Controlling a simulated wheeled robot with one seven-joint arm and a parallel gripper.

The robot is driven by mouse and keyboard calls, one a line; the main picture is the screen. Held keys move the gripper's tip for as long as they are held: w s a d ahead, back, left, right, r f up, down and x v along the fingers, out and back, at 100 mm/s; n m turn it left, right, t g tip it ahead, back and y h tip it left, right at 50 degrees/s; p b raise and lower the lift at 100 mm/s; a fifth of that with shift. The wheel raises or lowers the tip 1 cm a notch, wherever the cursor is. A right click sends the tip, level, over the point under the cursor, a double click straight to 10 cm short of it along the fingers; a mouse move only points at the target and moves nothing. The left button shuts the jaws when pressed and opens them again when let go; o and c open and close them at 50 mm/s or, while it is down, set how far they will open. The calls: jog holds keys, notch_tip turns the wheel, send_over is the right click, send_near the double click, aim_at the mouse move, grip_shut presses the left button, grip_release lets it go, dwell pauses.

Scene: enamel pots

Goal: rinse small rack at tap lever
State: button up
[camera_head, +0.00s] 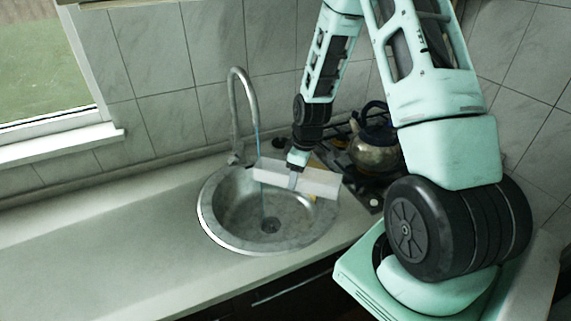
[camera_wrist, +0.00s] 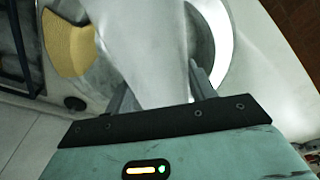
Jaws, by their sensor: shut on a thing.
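The small rack (camera_head: 318,184), a long pale white piece, is held over the right part of the round sink (camera_head: 215,228). My gripper (camera_head: 293,180) is shut on it near its middle. In the wrist view the rack (camera_wrist: 150,50) runs up between the two grey fingers of my gripper (camera_wrist: 162,85). The curved metal tap (camera_head: 235,95) stands behind the sink. A thin bluish stream of water (camera_head: 257,141) comes down from its spout to the rack's left end. The tap lever (camera_head: 235,157) is at the tap's base, small and hard to make out.
A kettle (camera_head: 376,152) stands on the dark hob right of the sink, close to my arm. A yellow-tan item (camera_wrist: 70,48) lies beside the sink in the wrist view. The counter (camera_head: 100,240) left of the sink is clear. A tiled wall and a window lie behind.

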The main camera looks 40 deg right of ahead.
aim_at(299, 189)
jog(key=shift+s+a+r+p, duration=0.3)
jog(key=shift+s+r+p, duration=0.1)
jog(key=shift+s+r, duration=0.2)
jog(key=shift+s+a+r+p, duration=0.25)
jog(key=shift+s+r+p, duration=0.15)
jog(key=shift+s+r, duration=0.15)
jog(key=shift+s+a+r+p, duration=0.3)
jog(key=shift+s+r, duration=0.15)
jog(key=shift+s, duration=0.1)
jog(key=shift+s+a+r+p, duration=0.25)
jog(key=shift+s+r+p, duration=0.05)
jog(key=shift+s+r, duration=0.2)
jog(key=shift+f, duration=0.1)
